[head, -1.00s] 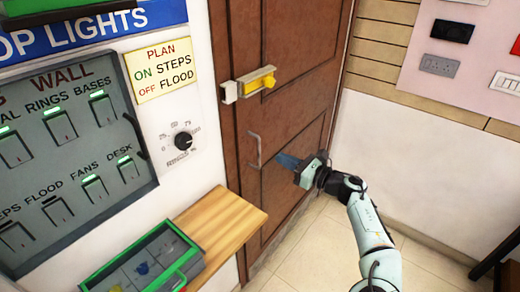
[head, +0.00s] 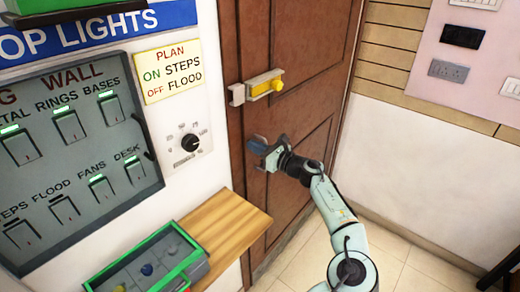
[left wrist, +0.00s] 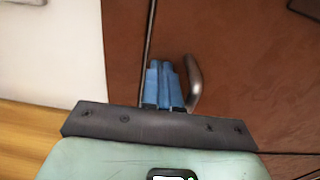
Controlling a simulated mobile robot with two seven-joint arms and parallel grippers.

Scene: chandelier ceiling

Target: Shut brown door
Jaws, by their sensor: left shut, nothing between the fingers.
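The brown door (head: 300,95) stands in the middle of the head view and fills much of the left wrist view (left wrist: 245,100). A dark vertical line runs between door and frame; I cannot tell whether the door is fully closed. My left gripper (head: 257,147) is shut and empty, in front of the door by its handle. In the left wrist view its blue fingers (left wrist: 165,66) are just left of the metal handle (left wrist: 194,83); I cannot tell if they touch. In the head view the gripper hides the handle. My right gripper is not in view.
A yellow bolt (head: 266,87) is on the door above the gripper. A wooden ledge (head: 228,222) and a green-rimmed tray (head: 150,262) are at lower left. Switch panels (head: 75,140) cover the left wall. Tiled floor (head: 395,262) shows at lower right.

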